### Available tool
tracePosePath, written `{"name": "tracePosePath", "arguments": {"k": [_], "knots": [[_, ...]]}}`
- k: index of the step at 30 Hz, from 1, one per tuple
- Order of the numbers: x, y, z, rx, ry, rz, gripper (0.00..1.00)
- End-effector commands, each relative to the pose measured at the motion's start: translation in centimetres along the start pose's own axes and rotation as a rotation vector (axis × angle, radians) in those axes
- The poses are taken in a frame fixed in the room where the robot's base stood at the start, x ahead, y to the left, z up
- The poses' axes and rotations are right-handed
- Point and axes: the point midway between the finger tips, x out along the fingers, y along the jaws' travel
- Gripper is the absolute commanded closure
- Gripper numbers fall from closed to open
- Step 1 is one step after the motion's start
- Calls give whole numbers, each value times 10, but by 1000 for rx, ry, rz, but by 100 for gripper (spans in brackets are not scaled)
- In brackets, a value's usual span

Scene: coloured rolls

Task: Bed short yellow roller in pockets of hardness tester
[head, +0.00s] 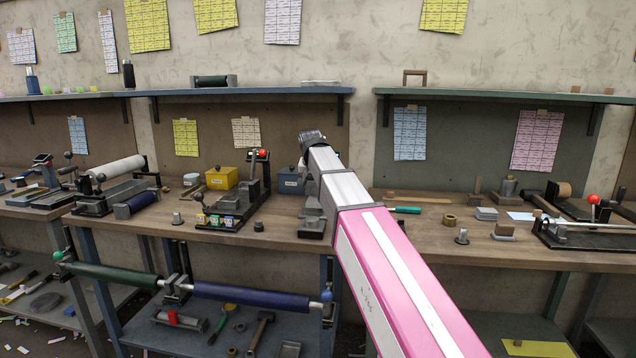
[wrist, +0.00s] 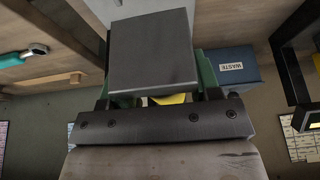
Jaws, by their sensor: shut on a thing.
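My gripper (wrist: 163,100) shows in the wrist view, shut on a yellow piece (wrist: 172,99), which looks like the short yellow roller. Only slivers of the roller show below a large grey block (wrist: 150,48); its ends are hidden. Green parts flank the block. I cannot tell whether the roller touches any pocket. In the head view my arm reaches over the bench, and the fingers and roller cannot be made out. A grey stepped device (head: 312,212) on a dark base stands beside the arm; it may be the hardness tester, partly hidden.
A blue-grey WASTE box (wrist: 228,68) stands close by. A lever press with a red knob (head: 262,154) and a yellow box (head: 222,177) are to the left.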

Motion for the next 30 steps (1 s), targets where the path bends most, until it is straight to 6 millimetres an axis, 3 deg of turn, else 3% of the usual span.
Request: {"name": "tracePosePath", "arguments": {"k": [30], "knots": [[24, 0, 10, 1, 3, 0, 85]]}}
